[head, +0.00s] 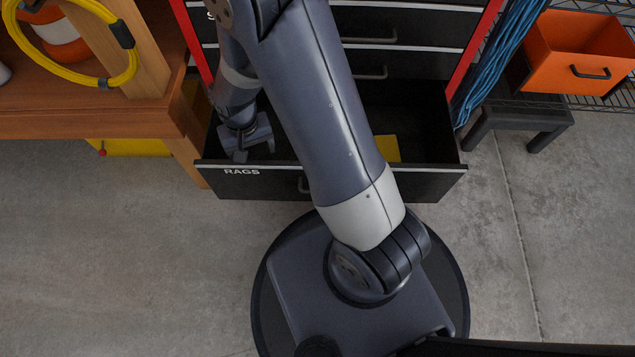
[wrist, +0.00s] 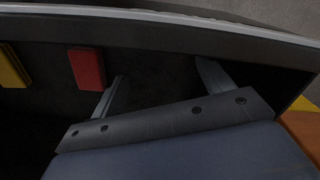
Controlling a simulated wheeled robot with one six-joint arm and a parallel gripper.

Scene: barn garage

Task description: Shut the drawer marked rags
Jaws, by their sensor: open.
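The black drawer marked RAGS (head: 430,183) is pulled out at the bottom of the cabinet, its label at the left end of its front. My gripper (head: 255,152) is over the left end of the open drawer, just behind the front panel. Its jaws are open and empty in the wrist view (wrist: 160,85), with the inner side of the front panel (wrist: 200,38) beyond the fingertips. I cannot tell whether they touch it. My arm covers the middle of the drawer and part of its handle (head: 303,186).
A yellow item (head: 386,149) lies in the drawer; a red one (wrist: 87,68) shows in the wrist view. Closed drawers (head: 440,60) are above. A wooden bench (head: 90,122) stands left, a dark stool (head: 540,115) with an orange bin (head: 570,45) right. Floor in front is clear beside my base.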

